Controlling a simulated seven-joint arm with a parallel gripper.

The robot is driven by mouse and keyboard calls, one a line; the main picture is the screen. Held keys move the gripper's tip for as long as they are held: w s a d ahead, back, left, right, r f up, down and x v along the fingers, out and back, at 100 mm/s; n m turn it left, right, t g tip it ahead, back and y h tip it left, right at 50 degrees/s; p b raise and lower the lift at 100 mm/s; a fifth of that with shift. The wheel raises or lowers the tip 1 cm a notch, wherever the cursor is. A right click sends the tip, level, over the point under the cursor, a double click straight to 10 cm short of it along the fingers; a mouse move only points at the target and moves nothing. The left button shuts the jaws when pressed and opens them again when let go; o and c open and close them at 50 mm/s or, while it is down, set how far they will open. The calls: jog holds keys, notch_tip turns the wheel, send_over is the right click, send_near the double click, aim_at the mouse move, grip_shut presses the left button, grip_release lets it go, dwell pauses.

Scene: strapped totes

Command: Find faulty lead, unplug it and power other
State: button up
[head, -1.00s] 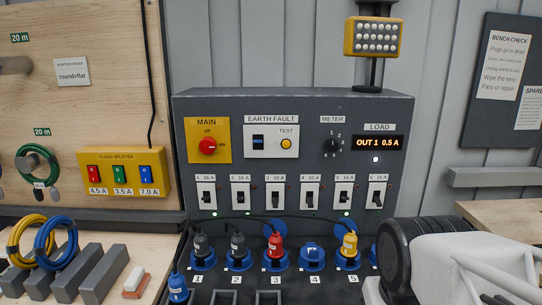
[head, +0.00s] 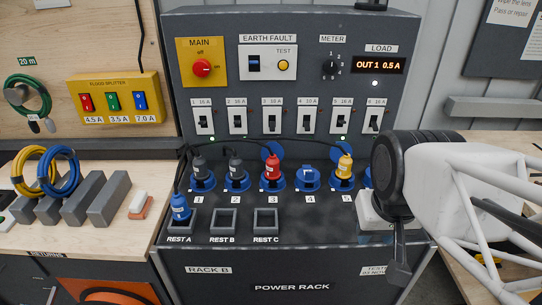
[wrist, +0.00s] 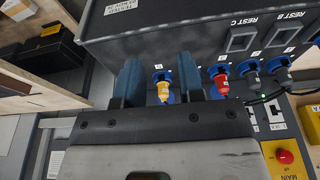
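The power rack (head: 290,287) carries a row of numbered sockets. Grey plugs stand in sockets 1 (head: 199,167) and 2 (head: 236,167), a red plug (head: 272,167) in 3 and a yellow plug (head: 345,166) in 5. Socket 4 (head: 310,178) holds no plug; socket 6 is mostly hidden by my arm. A blue plug (head: 180,207) sits in REST A. The load display (head: 379,65) reads OUT 1 0.5 A. In the wrist view, my gripper (wrist: 160,62) is open and empty, with the yellow plug (wrist: 164,91) seen between its fingers and the red plug (wrist: 221,82) beside them.
REST B (head: 224,221) and REST C (head: 265,220) are empty. The red MAIN knob (head: 202,68), TEST button (head: 283,65) and meter knob (head: 331,67) are above the breakers. Grey blocks and coiled leads (head: 60,172) lie on the left bench. Dark cables arch behind the plugs.

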jog(key=o, duration=0.5)
jog(key=shift+w, duration=0.1)
jog(key=shift+o, duration=1.1)
jog(key=shift+w+a+r, duration=0.1)
jog(key=shift+w+r, duration=0.05)
jog(key=shift+w, duration=0.1)
jog(key=m+g+y, duration=0.2)
jog(key=m+g, duration=0.1)
jog(key=m, duration=1.5)
send_over(273, 155)
jog(key=d, duration=0.1)
jog(key=f, duration=0.5)
jog(key=shift+s+f, duration=0.3)
jog(key=shift+w+a+f, duration=0.1)
jog(key=shift+w+a, duration=0.05)
jog(key=shift+w, duration=0.05)
jog(key=shift+f, duration=0.15)
